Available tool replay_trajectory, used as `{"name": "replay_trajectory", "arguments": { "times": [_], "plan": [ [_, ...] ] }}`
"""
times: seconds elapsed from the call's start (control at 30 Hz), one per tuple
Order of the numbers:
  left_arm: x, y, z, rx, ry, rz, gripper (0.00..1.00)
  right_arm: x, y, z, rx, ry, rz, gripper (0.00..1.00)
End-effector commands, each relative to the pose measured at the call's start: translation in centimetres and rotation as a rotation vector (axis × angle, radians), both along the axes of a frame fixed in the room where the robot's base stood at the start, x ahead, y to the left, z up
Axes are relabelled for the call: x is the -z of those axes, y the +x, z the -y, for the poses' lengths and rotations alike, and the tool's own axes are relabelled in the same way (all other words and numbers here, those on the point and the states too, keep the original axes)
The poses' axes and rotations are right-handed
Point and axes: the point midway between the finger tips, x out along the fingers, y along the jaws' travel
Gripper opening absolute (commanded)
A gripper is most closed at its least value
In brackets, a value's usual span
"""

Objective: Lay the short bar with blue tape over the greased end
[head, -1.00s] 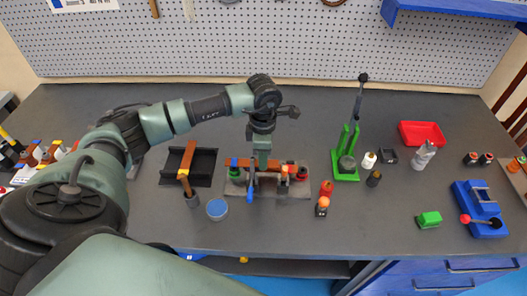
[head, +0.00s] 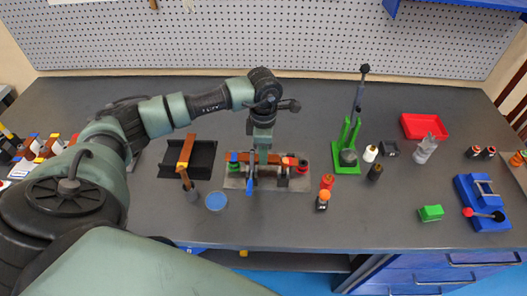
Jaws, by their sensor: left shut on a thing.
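My left gripper (head: 252,178) is over the grey fixture plate (head: 234,184) near the middle of the bench. It is shut on the short copper bar with blue tape (head: 243,157), whose blue-taped end points left above a green post (head: 234,168). Another bar piece with orange-red tape (head: 289,161) lies to the right, towards a red post (head: 303,167). My gripper partly hides where the bars meet, so grease and contact cannot be made out. A small blue upright part (head: 250,186) shows just in front of the gripper. My right gripper is not in view.
A black tray (head: 203,158) with a copper bar (head: 186,150) and a blue round lid (head: 216,201) are left of the fixture. Small red-and-black pieces (head: 324,196) and a green lever press (head: 346,160) stand right. The front bench strip is mostly clear.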

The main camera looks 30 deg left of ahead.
Motion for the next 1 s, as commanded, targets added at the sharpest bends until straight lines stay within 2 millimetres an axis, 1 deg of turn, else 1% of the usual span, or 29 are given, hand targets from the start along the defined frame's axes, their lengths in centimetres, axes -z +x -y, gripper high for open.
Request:
{"name": "replay_trajectory", "arguments": {
  "times": [0.8,0.83,0.87,0.9,1.0],
  "plan": [
    [0.79,0.03,-0.02,0.000,0.001,0.001,0.00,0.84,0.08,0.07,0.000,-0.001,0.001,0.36],
    [0.73,0.03,-0.02,0.000,0.001,0.001,0.32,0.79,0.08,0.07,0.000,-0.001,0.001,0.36],
    [0.71,0.03,-0.02,0.000,0.001,0.001,0.41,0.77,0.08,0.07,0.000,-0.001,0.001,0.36],
    [0.71,0.03,-0.02,0.000,0.001,0.001,0.52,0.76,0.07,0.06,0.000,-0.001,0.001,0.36],
    [0.72,0.01,-0.02,0.000,0.001,0.001,0.52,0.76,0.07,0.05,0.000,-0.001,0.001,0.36]
  ]
}}
